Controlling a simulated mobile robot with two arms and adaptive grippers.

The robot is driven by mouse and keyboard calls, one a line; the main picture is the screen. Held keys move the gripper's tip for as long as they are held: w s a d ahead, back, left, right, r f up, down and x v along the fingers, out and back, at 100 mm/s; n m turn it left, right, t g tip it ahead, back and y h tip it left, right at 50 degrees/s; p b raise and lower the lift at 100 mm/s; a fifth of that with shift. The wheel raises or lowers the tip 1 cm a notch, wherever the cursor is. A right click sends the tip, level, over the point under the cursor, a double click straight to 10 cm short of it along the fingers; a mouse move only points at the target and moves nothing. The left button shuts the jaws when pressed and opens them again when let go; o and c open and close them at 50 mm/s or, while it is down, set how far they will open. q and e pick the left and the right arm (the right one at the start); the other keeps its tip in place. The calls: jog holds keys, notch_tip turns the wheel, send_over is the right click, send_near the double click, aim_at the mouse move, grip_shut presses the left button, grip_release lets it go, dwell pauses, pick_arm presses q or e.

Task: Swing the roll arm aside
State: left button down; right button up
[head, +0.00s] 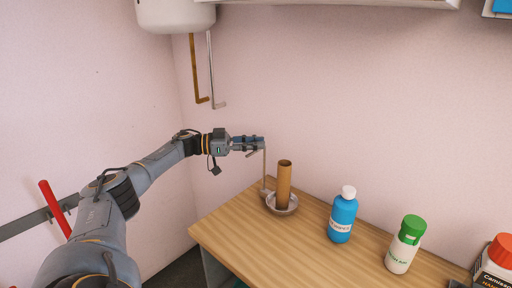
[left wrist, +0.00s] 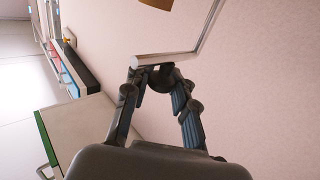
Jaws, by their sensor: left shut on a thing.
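The roll holder stands near the back left corner of the wooden table, with a round metal base (head: 292,208) and an upright brown cardboard tube (head: 284,184). The roll arm (head: 264,172) is a thin metal rod rising at the left of the tube. My left gripper (head: 262,143) is at the top of this arm, shut on it. In the left wrist view, the bent metal arm (left wrist: 186,53) runs past the fingertips of my left gripper (left wrist: 158,80). The grip point itself is partly hidden by the fingers. My right gripper does not show.
A blue bottle (head: 342,218) with a white cap and a white bottle (head: 401,252) with a green cap stand to the right on the wooden table (head: 245,238). A red-capped container (head: 497,262) is at the far right. Pipes (head: 196,70) hang on the wall behind.

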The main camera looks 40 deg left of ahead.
pick_arm(q)
jog(key=shift+f, duration=0.15)
jog(key=c, duration=1.2)
grip_release()
jog(key=shift+s, duration=0.1)
jog(key=shift+o, duration=0.2)
jog(key=shift+a, duration=0.1)
jog(key=v, duration=1.2)
jog(key=shift+a, duration=0.1)
